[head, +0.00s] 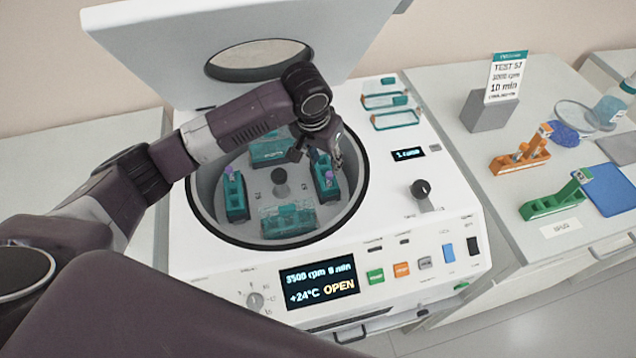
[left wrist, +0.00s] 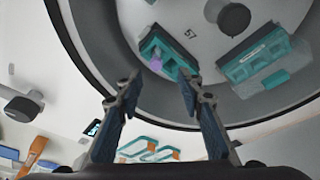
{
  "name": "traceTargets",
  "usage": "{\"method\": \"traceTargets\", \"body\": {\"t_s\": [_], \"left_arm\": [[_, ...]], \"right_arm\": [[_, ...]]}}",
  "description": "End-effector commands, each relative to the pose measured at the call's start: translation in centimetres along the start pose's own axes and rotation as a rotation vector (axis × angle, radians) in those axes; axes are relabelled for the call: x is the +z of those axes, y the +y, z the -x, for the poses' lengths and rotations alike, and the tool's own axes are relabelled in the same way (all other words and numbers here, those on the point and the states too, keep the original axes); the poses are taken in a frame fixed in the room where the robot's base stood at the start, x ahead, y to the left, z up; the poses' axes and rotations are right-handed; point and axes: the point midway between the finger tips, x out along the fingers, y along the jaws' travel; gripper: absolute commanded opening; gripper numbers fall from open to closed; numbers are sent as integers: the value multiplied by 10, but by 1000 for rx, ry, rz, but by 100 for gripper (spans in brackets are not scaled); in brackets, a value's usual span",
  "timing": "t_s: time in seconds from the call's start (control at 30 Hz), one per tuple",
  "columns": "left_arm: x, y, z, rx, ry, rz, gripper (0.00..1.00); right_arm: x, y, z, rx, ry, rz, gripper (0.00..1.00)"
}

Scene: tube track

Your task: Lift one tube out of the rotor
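The rotor (head: 261,185) sits in the open centrifuge bowl with several teal buckets around its hub (head: 280,176). The right bucket (head: 326,185) holds a tube with a purple cap (head: 324,171). In the left wrist view this tube's purple cap (left wrist: 155,64) shows in its bucket (left wrist: 165,50), just beyond my fingertips. The left bucket (head: 235,197) holds another purple-capped tube (head: 229,171). My left gripper (head: 318,156) points down over the right bucket. In the left wrist view (left wrist: 159,79) its fingers are apart with nothing between them. My right gripper is out of view.
The raised lid (head: 150,55) stands behind the bowl. Bucket covers (head: 395,120) lie on the centrifuge top at right. The right bench carries an orange rack (head: 518,160), a green rack (head: 548,206) and a sign (head: 506,75). The front and rear buckets (head: 289,221) look covered.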

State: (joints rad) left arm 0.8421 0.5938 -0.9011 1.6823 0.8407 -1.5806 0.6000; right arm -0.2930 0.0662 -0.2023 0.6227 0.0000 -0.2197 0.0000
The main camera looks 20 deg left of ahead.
Motion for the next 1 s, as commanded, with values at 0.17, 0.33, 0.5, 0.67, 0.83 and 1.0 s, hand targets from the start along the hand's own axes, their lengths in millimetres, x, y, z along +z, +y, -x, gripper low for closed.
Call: {"method": "traceTargets", "body": {"t_s": [0.17,0.33,0.5,0.67,0.83,1.0], "left_arm": [[-1,-2,-11,-2,-4,7,35],[-1,-2,-29,-4,-3,6,35],[3,-2,-53,-4,-5,6,35],[2,-2,-73,-4,-2,4,35],[2,-2,-78,-4,0,4,35],[3,-2,-78,-4,0,4,30]], "right_arm": [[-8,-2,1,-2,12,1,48],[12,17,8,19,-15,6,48],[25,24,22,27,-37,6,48],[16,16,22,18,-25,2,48],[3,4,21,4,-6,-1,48],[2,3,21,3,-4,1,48]]}}
